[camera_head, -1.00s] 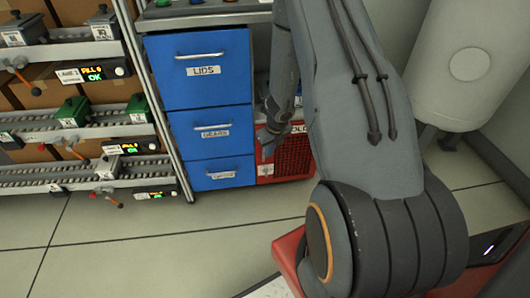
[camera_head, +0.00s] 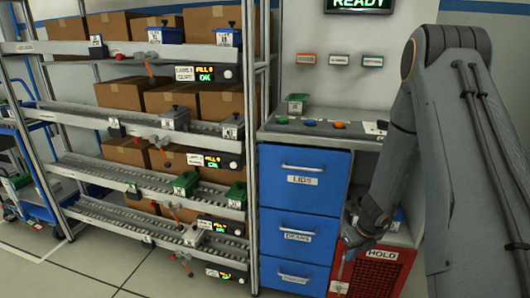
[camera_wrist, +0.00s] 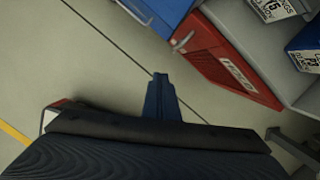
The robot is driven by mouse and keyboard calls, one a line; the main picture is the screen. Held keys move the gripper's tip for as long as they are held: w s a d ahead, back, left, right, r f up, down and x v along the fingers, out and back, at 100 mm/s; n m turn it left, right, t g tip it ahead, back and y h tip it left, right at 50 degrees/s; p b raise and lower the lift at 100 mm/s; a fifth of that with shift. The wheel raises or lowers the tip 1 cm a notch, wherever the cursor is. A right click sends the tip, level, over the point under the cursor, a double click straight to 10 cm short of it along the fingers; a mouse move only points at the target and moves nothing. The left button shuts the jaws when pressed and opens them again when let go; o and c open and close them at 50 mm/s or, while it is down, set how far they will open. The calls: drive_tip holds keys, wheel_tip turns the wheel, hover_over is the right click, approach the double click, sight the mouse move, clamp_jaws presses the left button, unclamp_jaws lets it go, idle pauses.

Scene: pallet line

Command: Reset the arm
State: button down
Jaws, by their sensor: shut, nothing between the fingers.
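My arm comes down the right side of the head view, and my gripper (camera_head: 350,232) hangs in front of the blue drawer cabinet and the red HOLD bin. In the wrist view my gripper (camera_wrist: 160,80) shows as narrow dark blue fingers, shut and empty, above the pale tiled floor. It appears apart from everything around it. The red HOLD bin (camera_head: 383,270) stands low at the right in the head view and at the upper right in the wrist view (camera_wrist: 235,70).
The blue drawer cabinet (camera_head: 300,200) has a counter (camera_head: 320,131) with coloured buttons and a green bin (camera_head: 298,104). A roller rack (camera_head: 110,172) with cartons and small bins fills the left. A blue cart (camera_head: 35,205) stands at the far left. Floor is clear at lower left.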

drive_tip(key=s+a+r+n+p, duration=0.25)
drive_tip(key=a+r+n, duration=0.2)
drive_tip(key=r, duration=0.25)
drive_tip(key=s+a+r+n+g+y+p, duration=0.1)
drive_tip(key=s+a+r+n, duration=0.25)
drive_tip(key=r+n, duration=0.3)
drive_tip(key=s+a+r+n+p, duration=0.2)
drive_tip(key=s+a+r+n, duration=0.1)
drive_tip(key=a+r+n, duration=0.3)
drive_tip(key=s+a+r+n+g+h+p, duration=0.1)
drive_tip(key=s+r+n+p, duration=0.4)
drive_tip(key=s+r+n, duration=1)
drive_tip(key=shift+s+a+n+g+h, duration=0.3)
drive_tip(key=shift+s+a+n+g, duration=0.1)
drive_tip(key=shift+s+a+n, duration=0.35)
